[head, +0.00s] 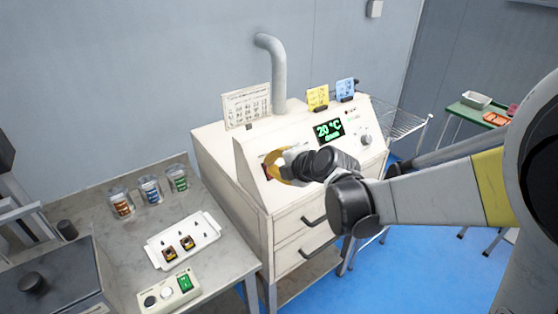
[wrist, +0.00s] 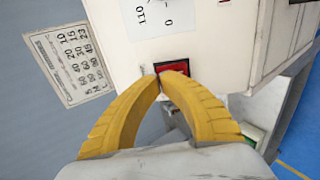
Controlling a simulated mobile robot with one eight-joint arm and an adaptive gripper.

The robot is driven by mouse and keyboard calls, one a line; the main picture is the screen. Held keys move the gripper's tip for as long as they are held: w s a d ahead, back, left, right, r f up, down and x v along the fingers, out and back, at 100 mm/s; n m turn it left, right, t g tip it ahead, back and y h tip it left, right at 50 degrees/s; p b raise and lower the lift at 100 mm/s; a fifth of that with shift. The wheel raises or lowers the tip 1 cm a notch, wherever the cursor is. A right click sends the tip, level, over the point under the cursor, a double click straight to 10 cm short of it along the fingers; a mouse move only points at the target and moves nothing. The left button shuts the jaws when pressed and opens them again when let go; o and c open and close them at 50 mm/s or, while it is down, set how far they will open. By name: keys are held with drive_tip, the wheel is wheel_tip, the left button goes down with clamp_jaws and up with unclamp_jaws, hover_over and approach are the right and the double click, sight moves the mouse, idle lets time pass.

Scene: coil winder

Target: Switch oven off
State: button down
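The oven (head: 255,150) is a cream cabinet with a sloping front panel. Its green display (head: 328,130) reads 20 °C, with a smaller, blurred line below. A red rocker switch (wrist: 173,68) in a dark frame sits on the panel; in the head view my gripper mostly hides it at the panel's left end. My gripper (wrist: 160,80) has yellow fingers with their tips together, nothing between them. The tips are at the switch's lower left edge in the wrist view; I cannot tell whether they touch it. My gripper also shows in the head view (head: 273,168).
A round knob (head: 366,140) is at the panel's right. The left bench has jars (head: 150,189), a white tray (head: 183,240) and a control box (head: 168,290) with a green switch. A wire rack (head: 405,122) stands right of the oven. Blue floor is open in front.

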drive_tip(key=shift+w+a+f, duration=0.25)
drive_tip(key=shift+w, duration=0.1)
drive_tip(key=shift+w+a+f, duration=0.1)
drive_tip(key=shift+w+a, duration=0.2)
drive_tip(key=shift+w, duration=0.05)
drive_tip(key=shift+d, duration=0.1)
drive_tip(key=shift+s+f, duration=0.1)
drive_tip(key=shift+s+d+f+b, duration=0.2)
drive_tip(key=shift+s+d+b, duration=0.15)
drive_tip(key=shift+s, duration=0.2)
